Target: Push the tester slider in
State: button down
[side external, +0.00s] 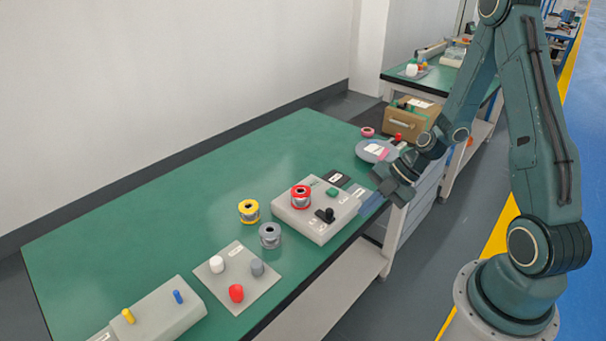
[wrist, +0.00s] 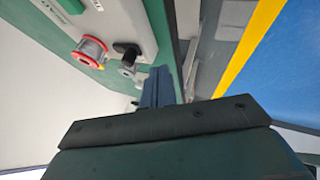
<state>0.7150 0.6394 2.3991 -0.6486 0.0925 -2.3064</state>
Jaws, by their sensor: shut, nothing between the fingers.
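The tester (side external: 290,223) is a light grey box on the green table, with a green button (side external: 332,191) on top. A black knob (side external: 326,215), which looks like the slider, stands near its front edge. The knob also shows in the wrist view (wrist: 127,49). A red-rimmed spool (side external: 300,197) sits on the tester and shows in the wrist view (wrist: 90,50). My gripper (side external: 370,206) is shut and empty, at the table's front edge to the right of the tester. In the wrist view its blue-grey fingers (wrist: 157,86) are together, apart from the knob.
Yellow (side external: 249,211) and grey (side external: 270,235) spools stand left of the tester. A grey plate (side external: 238,285) holds white, red and grey pegs. A grey block (side external: 165,315) is at front left. A round grey disc (side external: 377,151) lies behind my gripper. The table's back left is clear.

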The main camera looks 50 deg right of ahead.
aim_at(322, 215)
jog(key=w+f, duration=0.1)
jog(key=w+a, duration=0.1)
jog(key=w+a+f, duration=0.1)
jog(key=w, duration=0.1)
jog(key=shift+f, duration=0.3)
jog(key=shift+w+a, duration=0.15)
jog(key=shift+w, duration=0.45)
jog(key=shift+w, duration=1.75)
